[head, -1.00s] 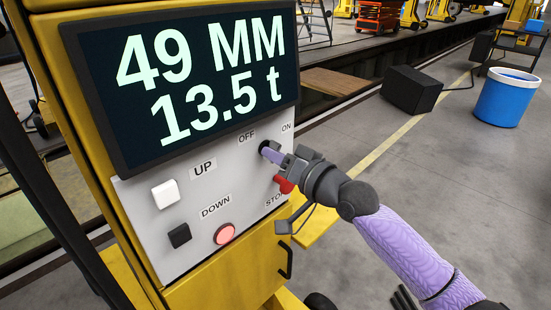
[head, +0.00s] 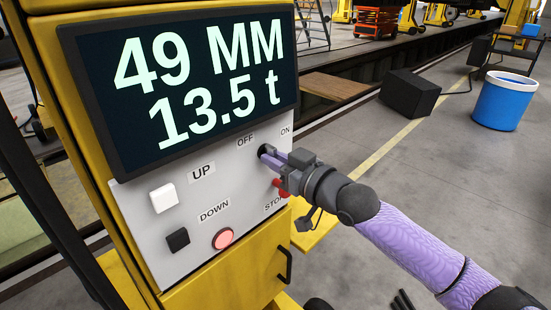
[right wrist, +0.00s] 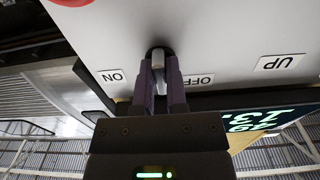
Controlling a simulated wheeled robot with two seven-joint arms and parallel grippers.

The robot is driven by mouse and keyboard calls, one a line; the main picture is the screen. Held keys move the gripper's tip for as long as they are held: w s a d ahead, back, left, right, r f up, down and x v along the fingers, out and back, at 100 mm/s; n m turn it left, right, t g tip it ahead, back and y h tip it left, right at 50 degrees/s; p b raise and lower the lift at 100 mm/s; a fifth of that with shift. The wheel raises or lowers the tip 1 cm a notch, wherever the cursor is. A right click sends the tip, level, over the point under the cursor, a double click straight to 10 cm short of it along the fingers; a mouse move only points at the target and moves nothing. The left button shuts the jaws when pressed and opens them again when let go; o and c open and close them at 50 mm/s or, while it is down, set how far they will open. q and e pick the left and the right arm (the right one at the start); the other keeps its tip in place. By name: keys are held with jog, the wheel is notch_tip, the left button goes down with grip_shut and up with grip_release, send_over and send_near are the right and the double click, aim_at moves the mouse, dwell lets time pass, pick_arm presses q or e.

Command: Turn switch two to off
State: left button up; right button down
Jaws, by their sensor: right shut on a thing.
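The rotary switch (head: 264,150) sits on the grey control panel (head: 150,229), below and between the OFF label (head: 245,140) and the ON label (head: 286,131). My right gripper (head: 272,156) reaches it from the right. In the right wrist view the switch's pale grip (right wrist: 158,62) stands between the two purple fingers (right wrist: 160,82), which are shut on it. There the ON label (right wrist: 112,76) is to the left and the OFF label (right wrist: 198,80) to the right. The switch's exact setting is hard to tell. My left gripper is not in view.
The panel also has a white UP button (head: 163,197), a black DOWN button (head: 178,239), a lit red button (head: 223,239) and a partly hidden red knob beside my right gripper. The display (head: 190,85) reads 49 MM and 13.5 t.

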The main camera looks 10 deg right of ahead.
dwell(0.4)
jog(key=c, duration=0.7)
grip_release()
jog(key=shift+o, duration=0.2)
jog(key=v, duration=1)
jog(key=shift+p, duration=0.4)
